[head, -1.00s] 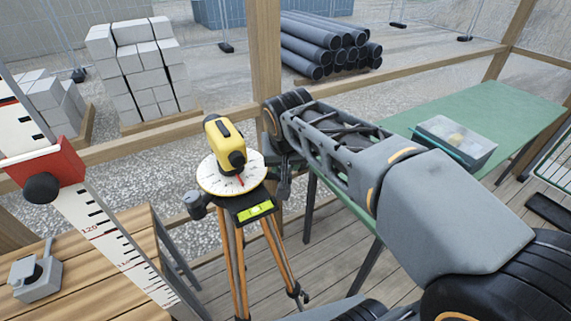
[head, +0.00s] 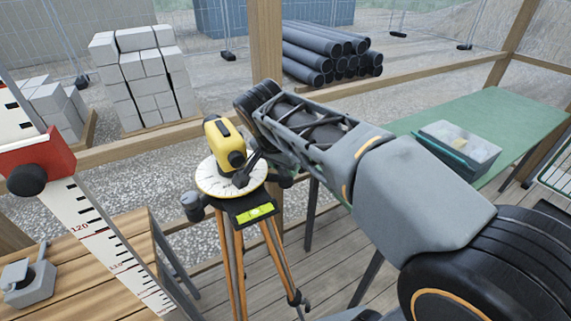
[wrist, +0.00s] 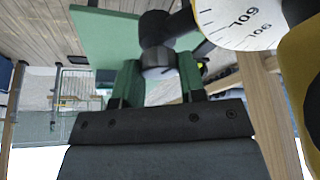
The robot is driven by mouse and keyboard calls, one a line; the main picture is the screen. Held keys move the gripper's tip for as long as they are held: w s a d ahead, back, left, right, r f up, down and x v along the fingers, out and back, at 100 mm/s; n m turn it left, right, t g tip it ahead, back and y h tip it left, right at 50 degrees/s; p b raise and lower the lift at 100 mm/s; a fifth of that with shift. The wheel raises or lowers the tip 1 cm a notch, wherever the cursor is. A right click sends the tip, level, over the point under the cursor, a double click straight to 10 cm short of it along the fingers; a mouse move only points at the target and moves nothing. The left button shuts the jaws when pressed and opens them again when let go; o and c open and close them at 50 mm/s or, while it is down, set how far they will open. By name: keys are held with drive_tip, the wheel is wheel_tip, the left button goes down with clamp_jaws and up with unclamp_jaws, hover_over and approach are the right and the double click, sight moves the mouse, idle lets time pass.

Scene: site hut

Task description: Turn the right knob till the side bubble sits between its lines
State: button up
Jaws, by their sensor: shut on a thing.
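The yellow level (head: 223,142) stands on a white dial plate (head: 214,182) on a wooden-legged tripod (head: 236,262). A bright green side vial (head: 255,212) faces me at the front of its black base; it is too small to tell where the bubble sits against the lines. The left knob (head: 192,205) sticks out at the left of the base. In the wrist view the right knob (wrist: 158,62), dark grey and round, sits between the green fingers of my gripper (wrist: 158,85), which is shut on it. In the head view my arm partly hides the knob.
A wooden post (head: 267,60) rises behind the level.

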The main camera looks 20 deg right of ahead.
idle(0.5)
drive_tip(key=o, duration=0.9)
drive_tip(key=v, duration=1.4)
drive_tip(key=shift+w+p, duration=0.15)
drive_tip(key=shift+p, duration=0.3)
drive_tip(key=shift+f, duration=0.1)
drive_tip(key=s+d+f+n+y, duration=0.1)
drive_tip(key=s+d+f+n, duration=0.1)
drive_tip(key=f, duration=0.5)
drive_tip(key=s+d+f+n+y, duration=0.1)
drive_tip(key=s+d+f+n, duration=0.2)
drive_tip(key=f, duration=0.5)
drive_tip(key=s+d+f+n+y, duration=0.1)
drive_tip(key=s+d+f+n, duration=0.1)
drive_tip(key=f, duration=0.6)
drive_tip(key=shift+s+d+n, duration=0.2)
drive_tip(key=shift+d+n, duration=0.35)
drive_tip(key=shift+n, duration=0.65)
